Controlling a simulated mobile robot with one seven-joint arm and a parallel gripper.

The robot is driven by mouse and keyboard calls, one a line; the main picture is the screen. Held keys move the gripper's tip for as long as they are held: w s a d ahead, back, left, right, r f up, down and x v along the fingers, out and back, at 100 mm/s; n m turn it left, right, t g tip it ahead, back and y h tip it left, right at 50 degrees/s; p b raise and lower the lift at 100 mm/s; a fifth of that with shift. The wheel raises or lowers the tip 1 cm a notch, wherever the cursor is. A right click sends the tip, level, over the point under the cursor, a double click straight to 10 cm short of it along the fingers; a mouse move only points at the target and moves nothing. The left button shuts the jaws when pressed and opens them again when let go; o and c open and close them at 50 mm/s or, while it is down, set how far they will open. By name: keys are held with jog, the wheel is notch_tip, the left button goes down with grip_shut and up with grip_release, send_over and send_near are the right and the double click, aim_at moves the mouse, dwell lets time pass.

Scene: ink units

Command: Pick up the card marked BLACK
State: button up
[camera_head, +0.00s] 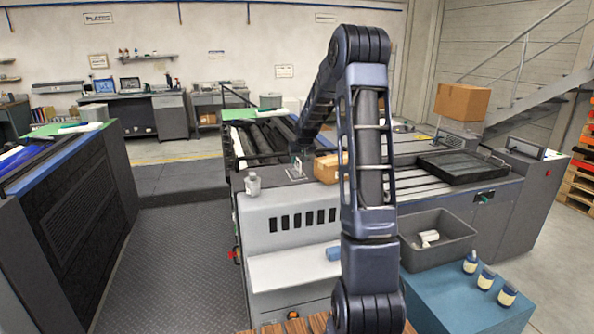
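No card with a readable BLACK marking shows in the head view; any lettering is too small to read. A small pale upright piece (297,166) stands on the near left top of the grey machine, and I cannot tell if it is a card. My arm rises through the middle of the view, bends at the top and reaches down behind itself toward this spot. My gripper (303,152) is small and dark there, and its fingers cannot be made out. My arm hides part of the machine top behind it.
A cardboard box (326,168) and a grey bottle (253,184) stand on the machine. A black tray (462,166) lies at right. A grey bin (412,258) and several blue-and-white bottles (486,279) are on the blue cabinet (440,294). The left floor aisle (180,260) is clear.

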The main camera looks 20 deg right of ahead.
aim_at(297, 173)
jog(key=shift+x, duration=2.75)
jog(key=shift+w+d+r, duration=0.1)
jog(key=shift+w, duration=0.05)
grip_shut()
